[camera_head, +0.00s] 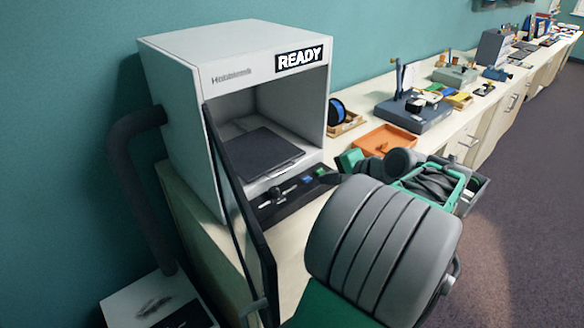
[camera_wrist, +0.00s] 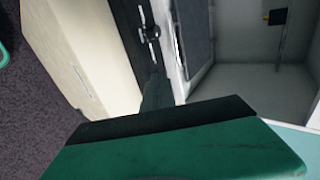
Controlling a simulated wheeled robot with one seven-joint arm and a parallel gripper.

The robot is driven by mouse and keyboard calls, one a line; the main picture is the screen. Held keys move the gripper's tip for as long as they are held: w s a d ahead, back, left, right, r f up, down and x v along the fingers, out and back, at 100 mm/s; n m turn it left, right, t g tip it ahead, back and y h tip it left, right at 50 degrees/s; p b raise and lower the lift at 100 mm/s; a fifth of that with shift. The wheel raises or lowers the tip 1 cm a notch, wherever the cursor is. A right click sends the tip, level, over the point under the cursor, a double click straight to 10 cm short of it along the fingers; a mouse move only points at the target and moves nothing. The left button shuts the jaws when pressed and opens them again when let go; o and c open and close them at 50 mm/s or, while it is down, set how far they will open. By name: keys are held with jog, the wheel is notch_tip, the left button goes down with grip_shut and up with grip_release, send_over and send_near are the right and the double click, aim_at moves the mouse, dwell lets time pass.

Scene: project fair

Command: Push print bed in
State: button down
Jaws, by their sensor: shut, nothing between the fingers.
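The white printer (camera_head: 240,55) has a READY sign and an open front. Its dark door (camera_head: 240,215) is swung open at the left. The print bed (camera_head: 262,150), a dark flat plate with a light front edge, lies low in the chamber, its front edge near the opening. It also shows at the top of the wrist view (camera_wrist: 193,28). My gripper (camera_head: 328,178) is shut and empty at the right end of the printer's front. In the wrist view my gripper's dark green fingers (camera_wrist: 158,92) are near the bed's light edge; I cannot tell whether they touch.
A black front panel (camera_head: 285,197) with a knob and small coloured parts lies below the opening. An orange tray (camera_head: 385,139), a green basket (camera_head: 432,183) and a filament spool (camera_head: 337,111) stand to the right. A dark hose (camera_head: 130,170) runs down the left side.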

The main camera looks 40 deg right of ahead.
aim_at(279, 167)
jog(key=w+f, duration=0.1)
jog(key=w, duration=0.2)
jog(key=w+a+f+p, duration=0.1)
jog(key=w+f, duration=0.1)
jog(key=w, duration=0.2)
jog(key=w+f, duration=0.2)
jog(key=w, duration=0.2)
jog(key=shift+w+a+p, duration=0.2)
jog(key=shift+a+p, duration=0.05)
jog(key=shift+p, duration=0.1)
jog(key=shift+w, duration=0.4)
jog(key=w, duration=0.4)
jog(key=shift+w, duration=0.15)
